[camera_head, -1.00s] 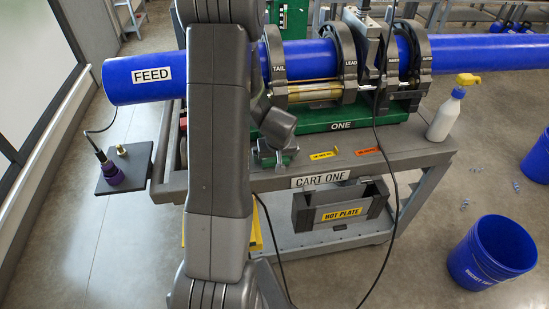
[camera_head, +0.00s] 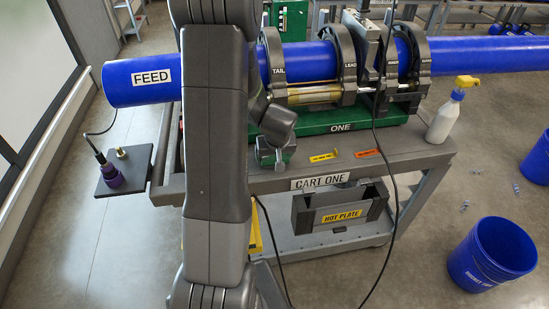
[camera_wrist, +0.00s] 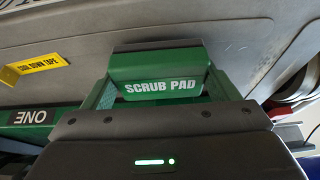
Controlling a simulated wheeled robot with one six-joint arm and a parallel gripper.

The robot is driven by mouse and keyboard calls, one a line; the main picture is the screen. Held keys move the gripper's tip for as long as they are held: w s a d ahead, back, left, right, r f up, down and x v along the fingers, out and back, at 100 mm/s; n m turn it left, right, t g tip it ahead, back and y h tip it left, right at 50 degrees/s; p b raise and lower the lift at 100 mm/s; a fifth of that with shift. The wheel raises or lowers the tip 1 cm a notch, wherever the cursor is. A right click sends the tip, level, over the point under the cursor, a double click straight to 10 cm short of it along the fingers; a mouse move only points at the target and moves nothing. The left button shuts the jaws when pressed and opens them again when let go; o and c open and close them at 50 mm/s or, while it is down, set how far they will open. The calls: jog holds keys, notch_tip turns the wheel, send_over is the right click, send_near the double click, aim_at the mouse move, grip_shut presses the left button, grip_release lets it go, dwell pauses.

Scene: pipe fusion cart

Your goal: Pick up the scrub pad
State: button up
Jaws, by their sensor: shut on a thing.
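The scrub pad (camera_wrist: 163,88) is a green block with a white SCRUB PAD label and a dark top part, in the middle of the wrist view. My gripper (camera_wrist: 160,98) is shut on it, with the fingers at its left and right sides. Whether the pad touches the cart top or is just clear of it, I cannot tell. In the head view my wrist (camera_head: 278,122) is over the cart's front edge, left of the middle, and my arm hides part of this area.
The cart (camera_head: 415,155) carries the green fusion machine (camera_head: 345,143) with the blue FEED pipe (camera_head: 215,74). A yellow tag (camera_head: 323,157), an orange tag (camera_head: 368,153) and a spray bottle (camera_head: 445,116) are to the right. A black cable (camera_head: 388,165) hangs in front.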

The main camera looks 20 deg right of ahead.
notch_tip(320, 180, up, 16)
jog(key=b, duration=0.1)
jog(key=shift+r, duration=0.2)
